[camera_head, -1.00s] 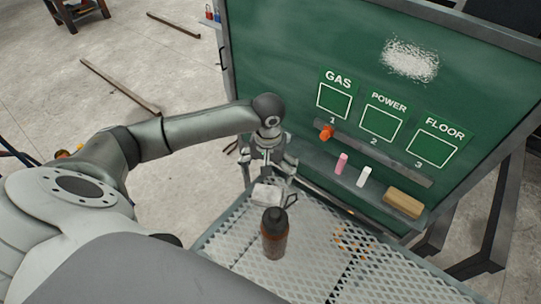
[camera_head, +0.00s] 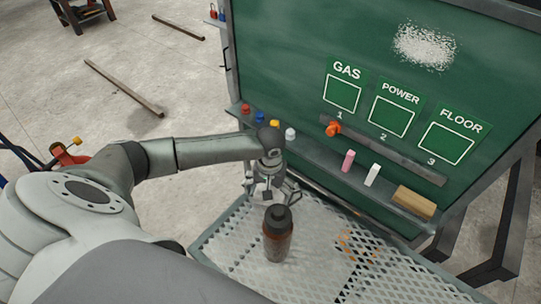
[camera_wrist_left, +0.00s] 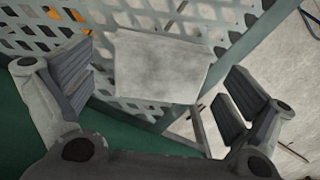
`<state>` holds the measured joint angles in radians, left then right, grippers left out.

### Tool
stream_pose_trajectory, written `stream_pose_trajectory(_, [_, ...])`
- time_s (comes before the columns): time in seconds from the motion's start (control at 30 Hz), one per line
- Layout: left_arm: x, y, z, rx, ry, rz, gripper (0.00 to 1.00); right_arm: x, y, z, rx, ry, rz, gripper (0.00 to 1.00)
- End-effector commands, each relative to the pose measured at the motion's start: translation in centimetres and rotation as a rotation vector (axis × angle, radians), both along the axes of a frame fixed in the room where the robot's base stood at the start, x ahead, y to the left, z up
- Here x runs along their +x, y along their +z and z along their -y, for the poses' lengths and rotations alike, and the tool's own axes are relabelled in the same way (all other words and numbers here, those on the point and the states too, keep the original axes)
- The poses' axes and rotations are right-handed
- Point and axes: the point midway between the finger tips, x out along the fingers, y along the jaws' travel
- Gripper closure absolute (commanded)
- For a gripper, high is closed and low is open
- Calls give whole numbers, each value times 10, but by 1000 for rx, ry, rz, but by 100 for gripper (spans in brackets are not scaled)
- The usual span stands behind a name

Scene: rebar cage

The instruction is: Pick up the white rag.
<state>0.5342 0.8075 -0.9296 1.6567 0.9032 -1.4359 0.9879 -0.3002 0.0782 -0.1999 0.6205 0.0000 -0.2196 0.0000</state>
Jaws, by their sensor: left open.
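The white rag (camera_wrist_left: 160,66) is a pale grey-white, roughly rectangular folded piece on the mesh tray, near its edge. In the left wrist view it lies between the spread fingers of my left gripper (camera_wrist_left: 160,90), with clear gaps on both sides. In the head view my left gripper (camera_head: 268,188) points down over the tray's far left corner and hides most of the rag. My left gripper is open and holds nothing. My right gripper is out of view.
A dark bottle (camera_head: 277,235) stands upright on the mesh tray (camera_head: 318,270), close in front of my left gripper. Behind is a green board (camera_head: 300,45) whose ledge holds a pink marker (camera_head: 348,160), a white marker (camera_head: 372,175), an eraser (camera_head: 413,202) and several small coloured items.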

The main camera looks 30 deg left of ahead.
Motion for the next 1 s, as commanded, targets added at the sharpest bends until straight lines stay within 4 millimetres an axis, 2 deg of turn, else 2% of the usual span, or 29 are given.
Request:
stream_pose_trajectory(0.17, [-1,-23,-1,2,0,-2,0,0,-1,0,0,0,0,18])
stream_pose_trajectory(0.43, [-1,-27,-1,0,-2,1,0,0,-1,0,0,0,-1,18])
stream_pose_trajectory(0.47, [-1,-26,-1,0,-2,1,1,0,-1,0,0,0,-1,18])
stream_pose_trajectory(0.73, [-1,-26,-1,0,-1,1,36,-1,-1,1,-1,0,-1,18])
stream_pose_trajectory(1.0, [0,-25,-1,1,-1,2,38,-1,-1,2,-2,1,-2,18])
